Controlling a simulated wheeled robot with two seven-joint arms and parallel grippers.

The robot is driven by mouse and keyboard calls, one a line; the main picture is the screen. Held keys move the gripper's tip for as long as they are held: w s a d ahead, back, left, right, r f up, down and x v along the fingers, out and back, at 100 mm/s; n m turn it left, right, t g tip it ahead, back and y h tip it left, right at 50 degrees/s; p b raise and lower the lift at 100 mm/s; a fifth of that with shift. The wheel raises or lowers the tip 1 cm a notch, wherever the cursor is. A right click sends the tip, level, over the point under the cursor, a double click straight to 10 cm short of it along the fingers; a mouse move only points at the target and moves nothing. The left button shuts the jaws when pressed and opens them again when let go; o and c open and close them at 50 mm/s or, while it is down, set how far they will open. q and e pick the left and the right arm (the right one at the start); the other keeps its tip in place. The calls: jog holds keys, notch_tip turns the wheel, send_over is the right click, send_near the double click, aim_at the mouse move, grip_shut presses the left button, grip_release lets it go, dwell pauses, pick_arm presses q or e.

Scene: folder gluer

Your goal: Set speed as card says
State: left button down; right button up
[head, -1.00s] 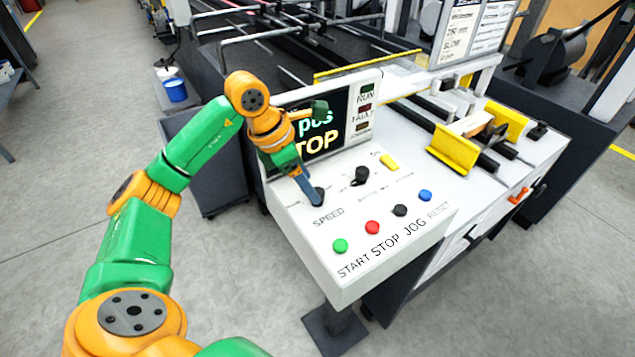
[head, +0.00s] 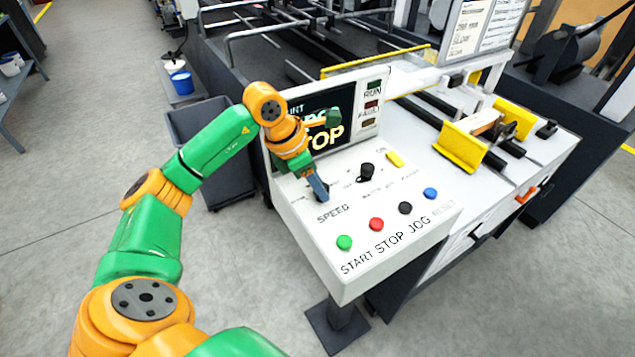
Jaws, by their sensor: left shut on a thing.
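My left gripper (head: 319,192) reaches down onto the control panel (head: 300,236) just above the printed word SPEED. It is shut on the speed knob, which is mostly hidden by the fingers. The screen (head: 342,108) behind my wrist shows STOP in yellow, with the rest partly covered by my arm. The card (head: 484,30) with printed lines stands at the upper right; its small text is too blurred to read here. My right gripper is not in view.
A black selector knob (head: 367,172) and a yellow piece (head: 395,160) sit right of my gripper. Green START (head: 344,242), red STOP (head: 376,224), black JOG (head: 405,208) and blue RESET (head: 430,193) buttons line the front. Yellow guides (head: 459,149) stand at right.

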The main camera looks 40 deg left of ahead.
aim_at(319, 210)
pick_arm(q)
jog(key=n+y, duration=0.1)
jog(key=n, duration=0.1)
jog(key=n+t+b, duration=0.1)
jog(key=n, duration=0.2)
jog(key=shift+d+y, duration=0.2)
jog(key=shift+y, duration=0.2)
jog(key=n, duration=0.2)
jog(key=n+y, duration=0.1)
jog(key=n, duration=0.1)
jog(key=n+y+b, duration=0.1)
jog(key=n, duration=0.1)
jog(key=shift+d+n, duration=0.25)
jog(key=shift+n, duration=0.05)
jog(key=shift+y, duration=0.3)
jog(key=shift+c, duration=2.4)
grip_release()
jog(key=shift+g, duration=0.3)
jog(key=shift+r, duration=0.1)
jog(key=p+v, duration=0.1)
jog(key=v, duration=0.6)
